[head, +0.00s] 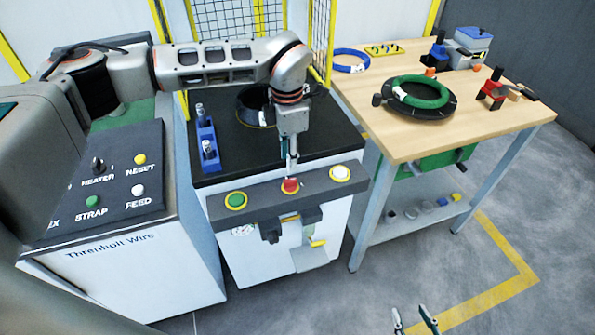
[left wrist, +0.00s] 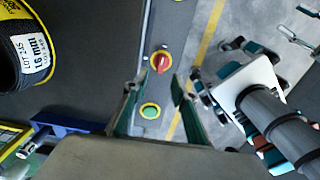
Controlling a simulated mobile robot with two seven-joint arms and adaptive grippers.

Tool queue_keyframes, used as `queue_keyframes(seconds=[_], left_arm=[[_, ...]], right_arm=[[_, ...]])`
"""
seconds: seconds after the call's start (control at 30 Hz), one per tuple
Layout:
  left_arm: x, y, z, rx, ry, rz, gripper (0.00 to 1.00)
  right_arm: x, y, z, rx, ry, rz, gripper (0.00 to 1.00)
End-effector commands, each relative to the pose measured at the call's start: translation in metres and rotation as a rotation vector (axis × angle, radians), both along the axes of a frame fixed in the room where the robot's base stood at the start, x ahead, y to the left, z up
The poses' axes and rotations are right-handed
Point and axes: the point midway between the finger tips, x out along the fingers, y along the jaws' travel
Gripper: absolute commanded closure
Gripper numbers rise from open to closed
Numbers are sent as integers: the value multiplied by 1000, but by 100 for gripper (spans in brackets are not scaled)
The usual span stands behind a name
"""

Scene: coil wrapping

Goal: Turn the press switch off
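The red switch (head: 290,186) sits in the middle of the dark front panel (head: 262,200) of the press bench. In the left wrist view the red switch (left wrist: 160,62) is a turn knob on a yellow ring. My left gripper (head: 290,172) points down right over it in the head view. In the left wrist view my left gripper (left wrist: 160,78) is open, its two fingertips on either side just below the knob; contact cannot be told. My right gripper (head: 414,318) is open and empty at the bottom edge, over the floor.
A green button (head: 236,200) and a white button (head: 340,173) flank the switch. A black coil (head: 255,106) and a blue stand (head: 207,140) are behind on the bench. A wooden table (head: 480,130) with a green-wrapped ring (head: 425,92) stands at right; a control cabinet (head: 130,262) at left.

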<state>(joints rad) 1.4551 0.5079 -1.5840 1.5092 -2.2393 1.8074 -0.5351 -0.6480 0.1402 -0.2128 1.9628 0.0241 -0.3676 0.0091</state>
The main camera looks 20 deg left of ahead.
Motion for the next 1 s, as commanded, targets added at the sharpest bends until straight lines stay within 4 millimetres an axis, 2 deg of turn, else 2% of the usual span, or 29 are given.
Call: queue_keyframes(seconds=[0.3,0.5,0.9,1.0], left_arm=[[-2,-1,-46,-3,4,-1,73],[-1,-1,-69,-4,4,-1,73],[-1,-2,-76,-4,2,-1,73],[-1,-2,-76,-4,2,-1,99]], right_arm=[[0,0,2,0,1,0,60],[0,0,3,0,1,0,60],[0,0,3,0,1,0,60],[0,0,3,0,1,0,60]])
